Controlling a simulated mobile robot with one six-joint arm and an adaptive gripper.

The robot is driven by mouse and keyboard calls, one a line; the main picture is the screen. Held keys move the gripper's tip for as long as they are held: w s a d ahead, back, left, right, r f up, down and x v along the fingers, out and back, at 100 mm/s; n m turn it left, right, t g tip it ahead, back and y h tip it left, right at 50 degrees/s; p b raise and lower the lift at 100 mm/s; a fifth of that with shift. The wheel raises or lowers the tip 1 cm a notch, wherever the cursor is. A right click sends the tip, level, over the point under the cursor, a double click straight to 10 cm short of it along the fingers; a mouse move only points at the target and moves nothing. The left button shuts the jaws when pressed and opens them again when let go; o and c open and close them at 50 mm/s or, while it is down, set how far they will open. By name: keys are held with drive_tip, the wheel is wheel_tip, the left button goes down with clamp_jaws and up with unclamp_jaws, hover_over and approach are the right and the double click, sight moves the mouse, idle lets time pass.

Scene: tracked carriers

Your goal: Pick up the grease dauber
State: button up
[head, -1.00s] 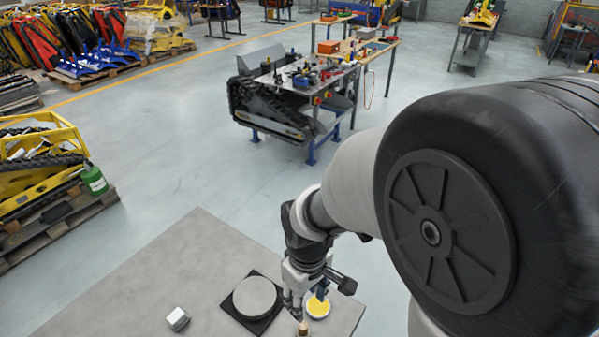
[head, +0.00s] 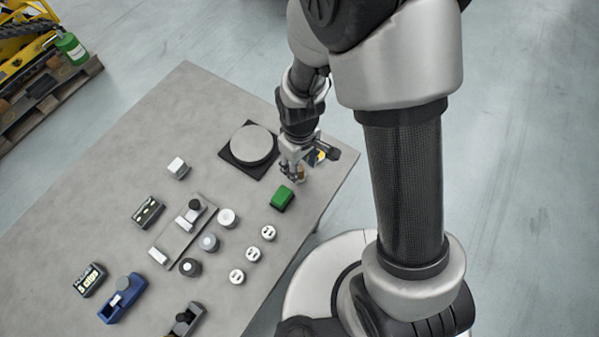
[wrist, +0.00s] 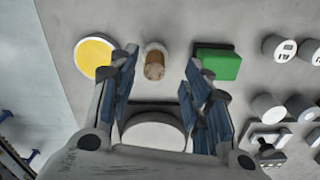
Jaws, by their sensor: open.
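The grease dauber appears to be the small tan-brown, pale-topped cylinder (wrist: 154,62) in the wrist view. It lies between the fingertips of my gripper (wrist: 162,58), with clear gaps on both sides. My gripper is open and empty. In the head view my gripper (head: 292,172) is low over the grey table, and the dauber (head: 301,172) shows small beside the fingers, partly hidden. I cannot tell how far the fingertips are above the tabletop.
A yellow-topped round dish (wrist: 95,58) is close left of the dauber in the wrist view, and a green block (wrist: 217,64) close right. A round grey disc on a black base (head: 251,145) is beside my gripper. Several white cylinders (head: 237,276) and dispensers stand nearer.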

sight(300, 168)
drive_tip(key=f, duration=0.1)
drive_tip(key=f+b, duration=0.1)
drive_tip(key=f, duration=0.3)
drive_tip(key=shift+w, duration=0.35)
drive_tip(key=shift+r, duration=0.1)
drive_tip(key=shift+c, duration=0.6)
clamp_jaws()
